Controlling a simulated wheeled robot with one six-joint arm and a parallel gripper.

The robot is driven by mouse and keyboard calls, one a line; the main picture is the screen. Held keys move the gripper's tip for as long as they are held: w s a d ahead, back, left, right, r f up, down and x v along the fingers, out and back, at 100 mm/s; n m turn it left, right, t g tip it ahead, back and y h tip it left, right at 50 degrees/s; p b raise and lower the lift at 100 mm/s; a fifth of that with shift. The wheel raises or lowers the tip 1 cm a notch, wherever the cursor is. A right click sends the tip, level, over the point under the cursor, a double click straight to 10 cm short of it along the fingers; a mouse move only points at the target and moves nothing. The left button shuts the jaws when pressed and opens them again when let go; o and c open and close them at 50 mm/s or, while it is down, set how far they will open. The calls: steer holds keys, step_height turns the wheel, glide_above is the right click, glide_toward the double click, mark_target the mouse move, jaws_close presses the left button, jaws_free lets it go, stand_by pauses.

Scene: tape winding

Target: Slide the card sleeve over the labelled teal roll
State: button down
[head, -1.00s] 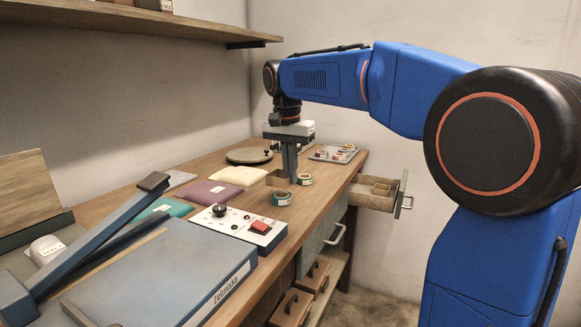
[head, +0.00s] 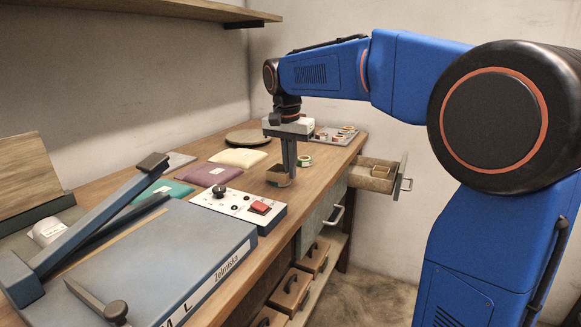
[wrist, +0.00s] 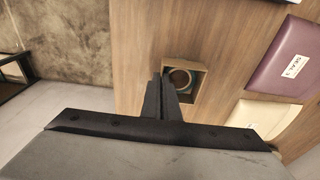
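The card sleeve (head: 277,177) is an open, square brown box. My gripper (head: 290,172) is shut on one wall of it, the fingers pointing down. In the wrist view the sleeve (wrist: 196,80) shows beyond the gripper (wrist: 166,90), and a round roll (wrist: 180,77) with a dark rim shows within its walls. In the head view that roll is hidden by the sleeve, so its label and teal colour cannot be made out. I cannot tell whether the sleeve rests fully on the table. Another roll (head: 305,160) lies just behind the fingers.
The control box (head: 239,206) with a red switch is in front. Purple (head: 213,174) and cream (head: 238,158) pads lie left of the sleeve. A round board (head: 248,137) and a tray of rolls (head: 335,134) stand behind. An open drawer (head: 375,176) juts out right.

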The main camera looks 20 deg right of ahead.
steer(key=shift+a+f, duration=0.1)
steer(key=shift+f, duration=0.5)
stand_by(1.0)
steer(key=c, duration=2)
jaws_free()
steer(key=shift+a+r, duration=0.1)
steer(key=shift+r, duration=0.4)
steer(key=r, duration=0.5)
steer(key=s+r, duration=0.1)
steer(key=r, duration=0.5)
steer(key=a+r, duration=0.1)
steer(key=r, duration=0.5)
steer(key=shift+s+r, duration=0.15)
steer(key=shift+s, duration=0.25)
